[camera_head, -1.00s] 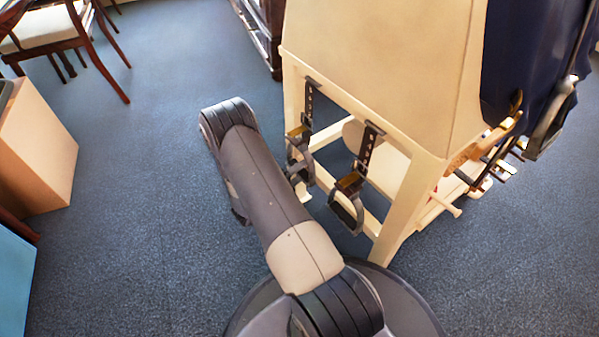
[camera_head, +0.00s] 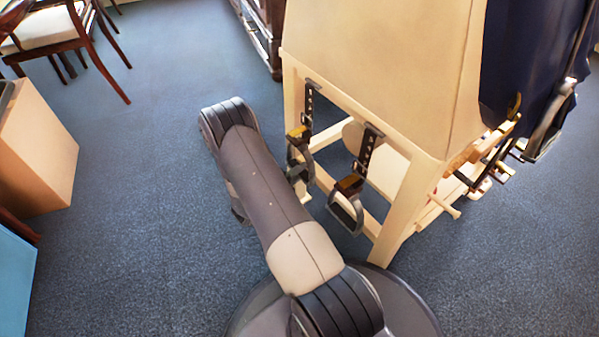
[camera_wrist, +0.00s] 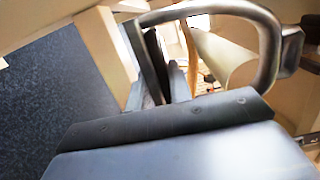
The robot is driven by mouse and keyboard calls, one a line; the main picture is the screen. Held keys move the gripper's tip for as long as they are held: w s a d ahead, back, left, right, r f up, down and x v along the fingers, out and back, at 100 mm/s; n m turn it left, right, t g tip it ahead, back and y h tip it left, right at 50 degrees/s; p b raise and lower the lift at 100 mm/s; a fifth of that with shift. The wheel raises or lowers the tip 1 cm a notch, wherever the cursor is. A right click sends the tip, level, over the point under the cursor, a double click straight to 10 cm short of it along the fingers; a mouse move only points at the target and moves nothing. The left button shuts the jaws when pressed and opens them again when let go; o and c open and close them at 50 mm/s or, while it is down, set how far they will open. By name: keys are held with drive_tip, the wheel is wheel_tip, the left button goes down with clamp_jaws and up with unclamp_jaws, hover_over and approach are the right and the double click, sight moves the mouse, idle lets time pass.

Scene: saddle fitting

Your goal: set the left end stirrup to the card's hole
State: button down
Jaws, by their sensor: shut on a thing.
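Two grey stirrups hang on dark holed straps with buckles from the pale wooden stand (camera_head: 392,215). The left stirrup (camera_head: 292,153) is at the far end of this side; the other stirrup (camera_head: 347,210) hangs nearer the front leg. In the head view my arm hides most of my gripper. In the wrist view a curved grey stirrup bar (camera_wrist: 268,40) arches close in front of my gripper (camera_wrist: 160,70). My gripper is shut on the stirrup, apparently the left one. The exact contact is hard to make out. I cannot make out a card.
A pale panel (camera_head: 380,70) covers the stand's upper part. More straps and metal fittings (camera_head: 500,150) hang at its right, by a dark blue cloth (camera_head: 530,60). A tan box (camera_head: 35,150) and a chair (camera_head: 60,30) stand left. The blue floor (camera_head: 130,230) between is clear.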

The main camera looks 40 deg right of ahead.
wheel_tip(320, 180, up, 8)
drive_tip(key=p, duration=0.5)
drive_tip(key=shift+f, duration=0.2)
drive_tip(key=c, duration=1.3)
unclamp_jaws()
drive_tip(key=a, duration=0.3)
drive_tip(key=s+a+p, duration=0.1)
drive_tip(key=a, duration=0.3)
drive_tip(key=a+p, duration=0.1)
drive_tip(key=a, duration=0.2)
drive_tip(key=shift+s+a, duration=0.25)
drive_tip(key=shift+a, duration=0.1)
